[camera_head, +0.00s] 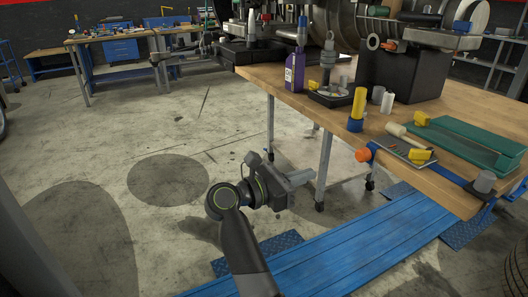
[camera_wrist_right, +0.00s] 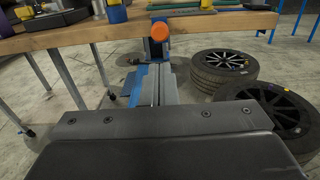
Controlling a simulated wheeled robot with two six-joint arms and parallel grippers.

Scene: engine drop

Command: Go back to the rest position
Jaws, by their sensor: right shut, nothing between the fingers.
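My right gripper (camera_head: 303,178) is in the middle of the head view, at the end of my dark arm that comes up from the bottom. It is shut and empty, over the floor to the left of the wooden workbench (camera_head: 455,122) and apart from it. In the right wrist view its closed jaws (camera_wrist_right: 160,122) fill the lower part, with nothing held between them. My left gripper is not in view.
A blue ramp (camera_head: 330,250) lies below. Tyres (camera_wrist_right: 224,68) stand nearby. The floor at left is clear.

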